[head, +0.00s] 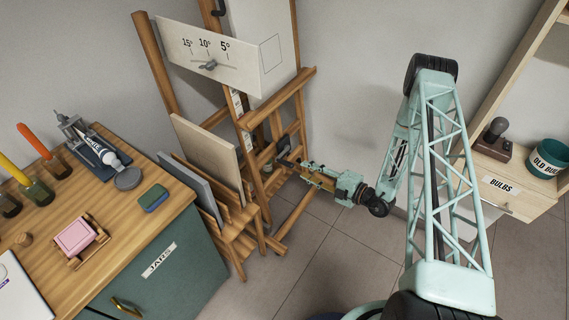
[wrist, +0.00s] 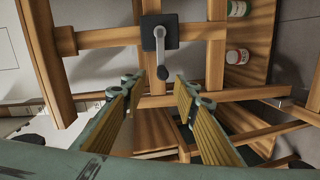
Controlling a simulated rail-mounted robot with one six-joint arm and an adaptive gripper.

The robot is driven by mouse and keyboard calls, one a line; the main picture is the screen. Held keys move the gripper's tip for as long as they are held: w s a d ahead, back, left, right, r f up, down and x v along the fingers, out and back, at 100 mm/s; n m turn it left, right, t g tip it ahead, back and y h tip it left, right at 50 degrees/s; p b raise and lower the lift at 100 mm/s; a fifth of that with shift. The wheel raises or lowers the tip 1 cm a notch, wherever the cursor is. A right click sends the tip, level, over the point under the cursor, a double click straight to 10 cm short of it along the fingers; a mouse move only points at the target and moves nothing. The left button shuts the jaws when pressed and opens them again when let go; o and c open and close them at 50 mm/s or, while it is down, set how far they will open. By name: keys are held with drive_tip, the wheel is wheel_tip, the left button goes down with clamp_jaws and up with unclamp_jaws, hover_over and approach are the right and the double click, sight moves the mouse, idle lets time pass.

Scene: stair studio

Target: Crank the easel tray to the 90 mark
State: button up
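The wooden easel (head: 265,120) stands against the wall, with a pale scale strip (head: 240,108) on its upright; its numbers are too small to read. The crank (wrist: 160,43) shows in the wrist view as a dark square block with a silver handle, its dark knob pointing down. My gripper (head: 303,165) reaches to the easel's lower part in the head view. In the wrist view my gripper (wrist: 158,88) has its two fingers apart, with nothing between them. The crank knob lies just beyond the fingertips, near the gap; I cannot tell the exact distance.
A board with angle marks (head: 212,50) is on the easel's upper part. Canvases (head: 207,145) lean in a rack to the left. A workbench (head: 150,225) with a drawer labelled JARS is at the left. A BULBS cabinet (head: 515,190) stands at the right.

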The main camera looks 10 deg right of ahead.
sight(279, 160)
drive_tip(key=f+n, duration=0.1)
drive_tip(key=n, duration=0.5)
drive_tip(key=n+y, duration=0.1)
drive_tip(key=n, duration=0.5)
drive_tip(key=s+d+f+n+t+y, duration=0.1)
drive_tip(key=n, duration=0.5)
drive_tip(key=shift+s+f+n+p, duration=0.1)
drive_tip(key=shift+f+n+p, duration=0.2)
drive_tip(key=shift+f, duration=0.05)
drive_tip(key=shift+a, duration=0.1)
drive_tip(key=shift+b+x, duration=1.05)
drive_tip(key=shift+x, duration=5.75)
clamp_jaws()
